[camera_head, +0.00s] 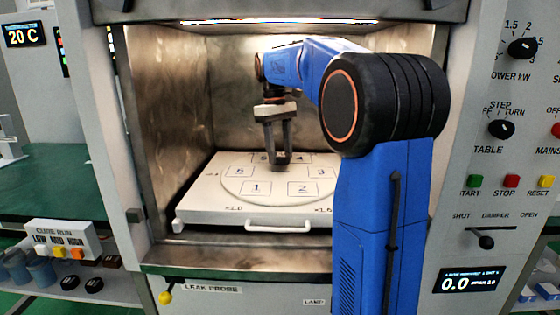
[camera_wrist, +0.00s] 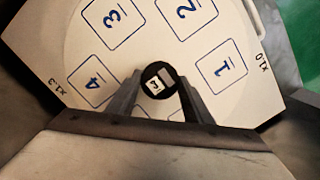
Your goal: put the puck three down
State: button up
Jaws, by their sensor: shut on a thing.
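A small dark round puck (camera_wrist: 158,80) with a white label sits between my fingertips in the wrist view. The mark on its label is too small to read surely. My gripper (camera_head: 280,164) is shut on it, pointing down over the middle to back of the white board (camera_head: 200,205) inside the open chamber. I cannot tell how far the puck is above the board. In the wrist view, squares 1 (camera_wrist: 222,67), 2 (camera_wrist: 187,12), 3 (camera_wrist: 113,20) and 4 (camera_wrist: 92,84) are empty. The other squares are partly hidden by my fingers.
The chamber's metal walls (camera_head: 165,100) stand close on both sides. A white handle (camera_head: 278,226) is on the board's front edge. Knobs and coloured buttons (camera_head: 508,181) are on the right panel. A low shelf at left holds a button box (camera_head: 62,241) and several dark pieces.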

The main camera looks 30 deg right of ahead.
aim_at(279, 154)
notch_tip(279, 154, down, 2)
jog(key=shift+f, duration=0.2)
jog(key=shift+w+d+f, duration=0.1)
jog(key=shift+w+f, duration=0.05)
jog(key=shift+f, duration=0.2)
jog(key=shift+f, duration=0.1)
jog(key=o, duration=1.2)
jog(key=shift+c, duration=0.2)
jog(key=shift+w+r, duration=0.2)
jog(key=shift+r, duration=1.05)
jog(key=shift+w+r, duration=0.15)
jog(key=shift+r, duration=1.15)
jog(key=shift+w+r, duration=0.2)
jog(key=shift+r, duration=1.05)
